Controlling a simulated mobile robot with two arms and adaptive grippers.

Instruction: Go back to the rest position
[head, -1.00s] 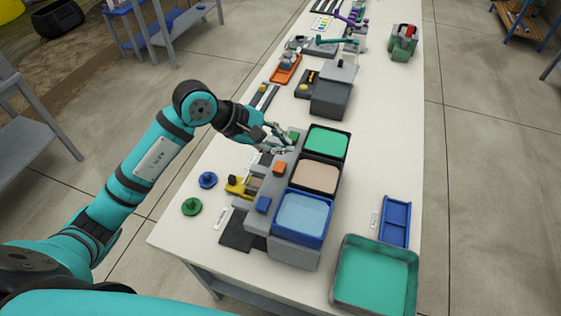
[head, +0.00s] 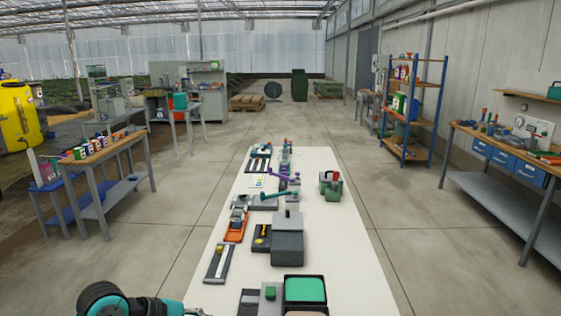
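Only part of my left arm shows in the head view, as a dark and teal joint at the bottom left edge, left of the white table (head: 330,236). Its gripper is below the frame and hidden. My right arm and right gripper are not in view. At the table's near end, a black-rimmed tray with a green inside (head: 305,290) and a small green block (head: 270,292) show at the bottom edge. Nothing of mine is over the visible table top.
A grey box (head: 287,247), an orange tray (head: 237,227) and a green-grey container (head: 331,183) stand on the table. A workbench (head: 507,154) and a blue-framed shelf (head: 413,117) stand right. Another bench (head: 107,153) stands left. Concrete floor on both sides is open.

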